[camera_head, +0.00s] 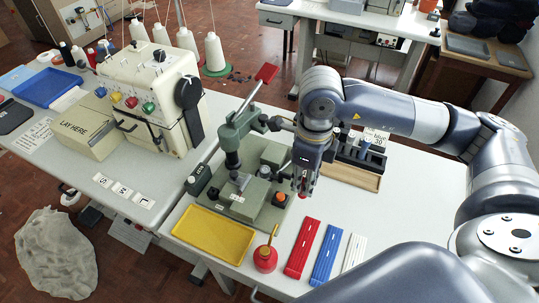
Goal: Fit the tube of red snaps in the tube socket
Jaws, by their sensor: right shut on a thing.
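My right gripper (304,188) points down over the right side of the green snap press (238,130). It is shut on a small, mostly hidden thing; a bit of red shows at the fingertips, which fits the tube of red snaps (303,195). The fingers cover most of it, so I cannot tell its tilt or whether it touches the press. The tube socket is not clearly distinguishable on the press base (215,196); my gripper may hide it. My left gripper is not in view.
A dark rack (362,152) labelled blue 30 stands behind my gripper by a wooden tray (350,177). In front are a yellow tray (213,233), a red oil can (265,258), and red (303,248), blue (327,252) and white (354,253) strips.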

